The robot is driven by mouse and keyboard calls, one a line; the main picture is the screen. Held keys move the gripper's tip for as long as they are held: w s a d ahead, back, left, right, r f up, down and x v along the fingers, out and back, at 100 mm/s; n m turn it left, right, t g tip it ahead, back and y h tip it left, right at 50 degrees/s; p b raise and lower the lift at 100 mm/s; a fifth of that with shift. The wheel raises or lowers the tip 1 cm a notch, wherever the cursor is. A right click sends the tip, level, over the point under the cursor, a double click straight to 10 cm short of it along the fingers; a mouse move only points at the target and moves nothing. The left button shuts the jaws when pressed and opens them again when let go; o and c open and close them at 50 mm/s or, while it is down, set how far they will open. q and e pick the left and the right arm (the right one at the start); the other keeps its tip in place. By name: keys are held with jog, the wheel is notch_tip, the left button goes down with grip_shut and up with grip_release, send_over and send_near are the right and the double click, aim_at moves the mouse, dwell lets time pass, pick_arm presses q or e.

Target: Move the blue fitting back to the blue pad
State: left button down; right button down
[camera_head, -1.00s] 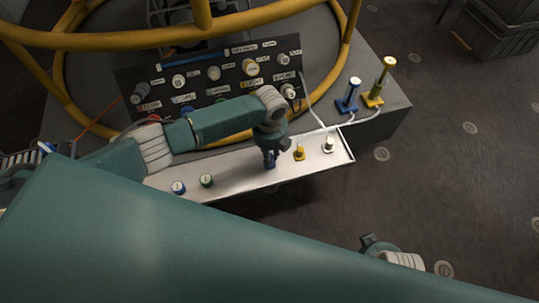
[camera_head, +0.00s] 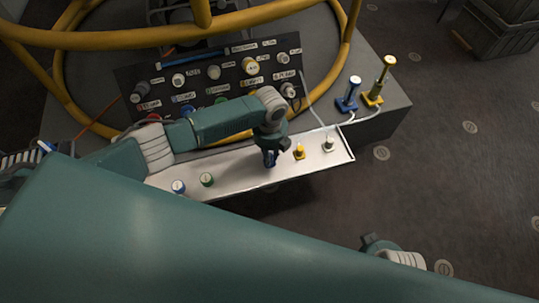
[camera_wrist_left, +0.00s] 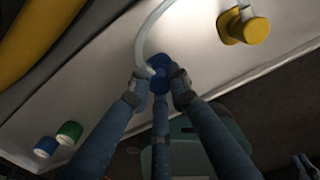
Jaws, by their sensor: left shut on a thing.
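My left gripper (camera_head: 270,158) is over the pale tray (camera_head: 235,168), fingers pointing down. In the left wrist view its fingers are shut on the blue fitting (camera_wrist_left: 160,77), which has a pale hose curving up from it. The fingers hide part of the fitting, and I cannot tell whether it touches the tray. A blue post (camera_head: 348,97) stands on the grey platform at right. I cannot make out a blue pad for certain. Dark finger-like parts (camera_wrist_left: 305,166) at the wrist view's lower right corner may be my right gripper; their opening is unclear.
A yellow fitting (camera_head: 299,152) and a pale one (camera_head: 328,145) stand right of my left gripper. A blue-and-white cap (camera_head: 178,187) and a green one (camera_head: 206,180) stand left. Behind is a labelled panel (camera_head: 215,88) with several knobs. A yellow post (camera_head: 377,85) stands beside the blue post; yellow rails (camera_head: 352,30) arch over.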

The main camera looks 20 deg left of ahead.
dwell(0.3)
pick_arm(q)
jog(key=c, duration=1.5)
grip_release()
jog(key=shift+c, duration=0.2)
notch_tip(320, 180, up, 12)
jog(key=shift+d+f, duration=0.1)
